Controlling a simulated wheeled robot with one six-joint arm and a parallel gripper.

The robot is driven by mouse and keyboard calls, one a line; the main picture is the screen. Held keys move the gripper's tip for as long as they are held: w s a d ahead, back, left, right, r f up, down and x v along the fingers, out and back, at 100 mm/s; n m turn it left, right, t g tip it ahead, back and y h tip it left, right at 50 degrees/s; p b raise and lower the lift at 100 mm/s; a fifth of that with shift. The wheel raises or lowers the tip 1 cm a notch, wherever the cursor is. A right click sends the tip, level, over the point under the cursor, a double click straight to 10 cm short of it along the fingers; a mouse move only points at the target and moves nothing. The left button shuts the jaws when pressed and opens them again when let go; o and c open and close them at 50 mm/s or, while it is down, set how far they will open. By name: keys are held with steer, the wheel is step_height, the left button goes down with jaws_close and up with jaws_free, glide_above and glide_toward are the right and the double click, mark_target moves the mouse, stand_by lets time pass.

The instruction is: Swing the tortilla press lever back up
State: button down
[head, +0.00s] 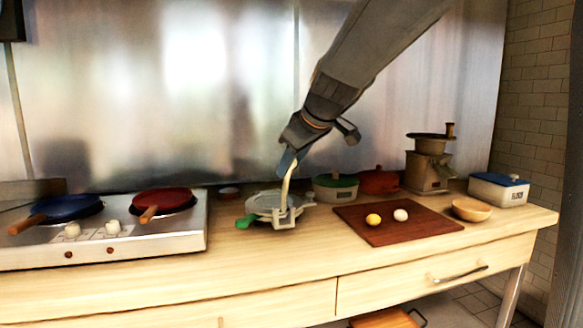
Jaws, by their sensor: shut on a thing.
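The tortilla press (262,204) is a pale, round, flat device on the wooden counter, right of the hob. A green piece (246,221) sticks out at its front left. Its cream lever (287,188) stands nearly upright at the press's right side, leaning slightly right at the top. My gripper (289,163) comes down from the upper right and is shut on the lever's upper end. The fingers hide the lever's tip.
Left of the press is a hob (140,232) with a blue pan (68,207) and a red pan (163,198). Right are a green-banded pot (335,190), a red pot (379,182), a grinder (427,172) and a board (400,222) with two balls. A metal wall stands behind.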

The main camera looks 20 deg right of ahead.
steer(key=shift+s+a+f, duration=0.1)
steer(key=shift+s+f, duration=0.1)
steer(key=shift+f, duration=0.15)
steer(key=c, duration=1.4)
jaws_free()
steer(key=shift+r, duration=0.1)
steer(key=shift+o, duration=0.2)
steer(key=shift+r, duration=0.15)
steer(key=shift+s+r, duration=0.15)
steer(key=shift+r, duration=0.1)
steer(key=v, duration=0.7)
